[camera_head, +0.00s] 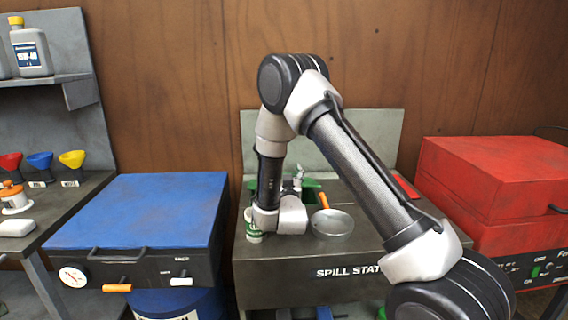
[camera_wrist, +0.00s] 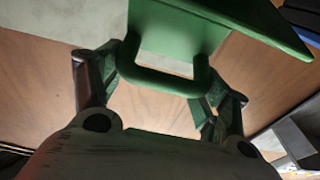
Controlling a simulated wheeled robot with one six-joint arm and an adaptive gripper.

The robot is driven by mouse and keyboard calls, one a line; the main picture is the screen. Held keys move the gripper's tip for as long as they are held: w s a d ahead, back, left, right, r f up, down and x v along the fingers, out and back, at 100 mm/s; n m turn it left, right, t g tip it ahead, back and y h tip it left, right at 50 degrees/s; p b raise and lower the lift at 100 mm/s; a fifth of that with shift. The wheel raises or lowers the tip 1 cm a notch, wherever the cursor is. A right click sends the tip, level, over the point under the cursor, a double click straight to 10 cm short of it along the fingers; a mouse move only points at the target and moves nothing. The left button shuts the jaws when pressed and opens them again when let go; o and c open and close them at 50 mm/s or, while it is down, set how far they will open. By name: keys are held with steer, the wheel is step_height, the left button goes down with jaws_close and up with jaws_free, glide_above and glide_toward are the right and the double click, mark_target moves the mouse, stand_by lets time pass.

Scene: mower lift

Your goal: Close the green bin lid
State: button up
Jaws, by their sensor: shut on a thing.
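The green bin lid (camera_wrist: 178,30) fills the top middle of the wrist view as a flat green panel seen close up. Its U-shaped green handle (camera_wrist: 165,82) lies between the two fingers of my gripper (camera_wrist: 162,80), which is shut on it. In the head view, a little green of the bin or lid (camera_head: 311,186) shows behind my wrist on the spill station. My gripper (camera_head: 298,182) is partly hidden there. The lid's exact angle and the bin's opening cannot be made out.
A round clear dish (camera_head: 332,223) and a green-and-white can (camera_head: 252,226) stand near my wrist on the dark spill station (camera_head: 300,260). An orange handle (camera_head: 324,201) lies close by. A blue-topped unit (camera_head: 150,210) stands left, a red chest (camera_head: 500,180) right.

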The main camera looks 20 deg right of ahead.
steer(key=shift+s+d+f, duration=0.15)
steer(key=shift+s+f, duration=0.2)
steer(key=shift+f, duration=0.2)
steer(key=o, duration=1.1)
steer(key=shift+d, duration=0.1)
steer(key=shift+o, duration=0.2)
steer(key=shift+s+a, duration=0.3)
steer(key=shift+s, duration=0.2)
steer(key=v, duration=1.1)
